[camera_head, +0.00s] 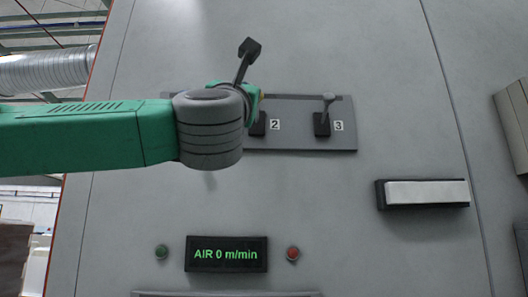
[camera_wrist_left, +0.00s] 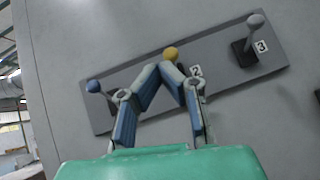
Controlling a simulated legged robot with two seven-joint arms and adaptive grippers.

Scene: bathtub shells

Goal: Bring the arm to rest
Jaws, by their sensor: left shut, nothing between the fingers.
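My left arm (camera_head: 85,137) comes in from the left in the head view, and its grey wrist joint (camera_head: 208,130) covers the left part of a lever panel (camera_head: 300,141). The fingers are hidden there. In the left wrist view, my left gripper (camera_wrist_left: 160,70) is shut and empty, its fingertips together just below the yellow knob (camera_wrist_left: 171,53) of lever 2. I cannot tell whether they touch it. The blue-knobbed lever (camera_wrist_left: 94,87) is to the left of the fingers. The grey-knobbed lever 3 (camera_wrist_left: 255,20) is to the right. My right gripper is not in view.
The panel is on a large grey machine wall (camera_head: 400,90). Below are a display (camera_head: 226,254) reading "AIR 0 m/min", a green button (camera_head: 161,252) and a red button (camera_head: 292,253). A white bar in a black holder (camera_head: 425,193) sticks out at the right. The wall between is clear.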

